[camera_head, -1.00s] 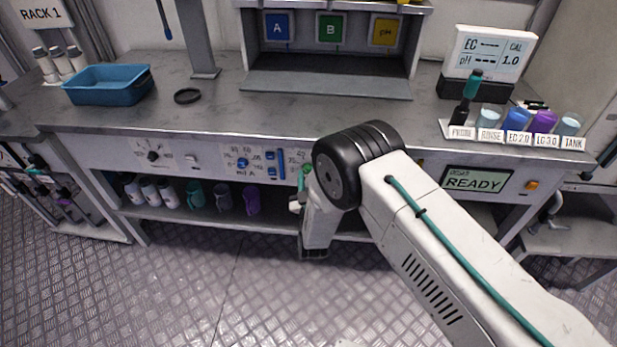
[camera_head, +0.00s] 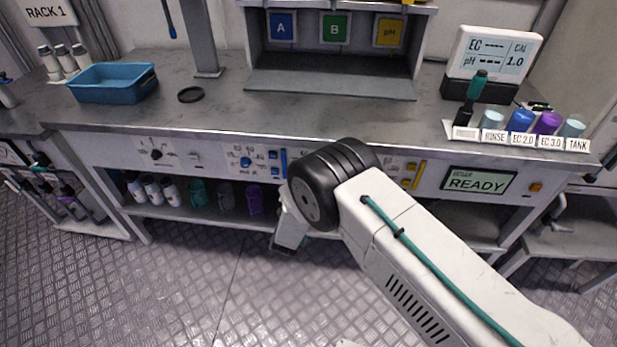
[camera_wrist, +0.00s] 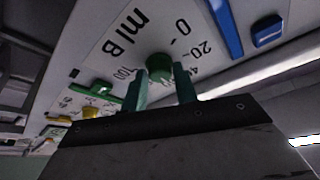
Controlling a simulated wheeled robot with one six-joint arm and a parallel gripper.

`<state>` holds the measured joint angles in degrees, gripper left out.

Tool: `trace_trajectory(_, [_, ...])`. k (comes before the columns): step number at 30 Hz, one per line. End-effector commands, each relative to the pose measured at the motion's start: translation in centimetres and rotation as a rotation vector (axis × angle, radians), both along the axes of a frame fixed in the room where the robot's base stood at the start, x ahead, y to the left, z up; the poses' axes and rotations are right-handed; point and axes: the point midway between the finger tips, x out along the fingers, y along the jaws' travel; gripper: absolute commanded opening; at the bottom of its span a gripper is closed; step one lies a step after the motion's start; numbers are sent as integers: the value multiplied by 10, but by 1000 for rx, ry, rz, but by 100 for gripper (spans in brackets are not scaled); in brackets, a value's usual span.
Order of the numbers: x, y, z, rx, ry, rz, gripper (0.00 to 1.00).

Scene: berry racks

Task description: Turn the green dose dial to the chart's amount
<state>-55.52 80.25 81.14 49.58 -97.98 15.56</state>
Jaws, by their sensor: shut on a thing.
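The green dose dial (camera_wrist: 159,66) shows in the wrist view on a panel marked "ml B" with 0, 20 and 100 among its printed numbers. The fingers of my gripper (camera_wrist: 162,84) are shut on the dial, one on each side. The dial's pointer and its exact setting cannot be made out. In the head view my arm hides the green dial and the fingers. No dose chart can be picked out in either view.
The blue dial (camera_head: 245,162) and blue switches are left of my arm. A yellow lever (camera_head: 419,174) and the READY display (camera_head: 478,181) are to the right. The bench above holds a blue tray (camera_head: 113,83) and several labelled cups. The floor in front is clear.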

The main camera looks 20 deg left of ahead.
Motion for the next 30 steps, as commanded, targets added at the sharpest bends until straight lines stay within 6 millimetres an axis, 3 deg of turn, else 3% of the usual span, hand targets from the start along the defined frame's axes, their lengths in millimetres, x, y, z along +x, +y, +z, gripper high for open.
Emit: trace_trajectory(30, [0,4,8,884,211,-2,6])
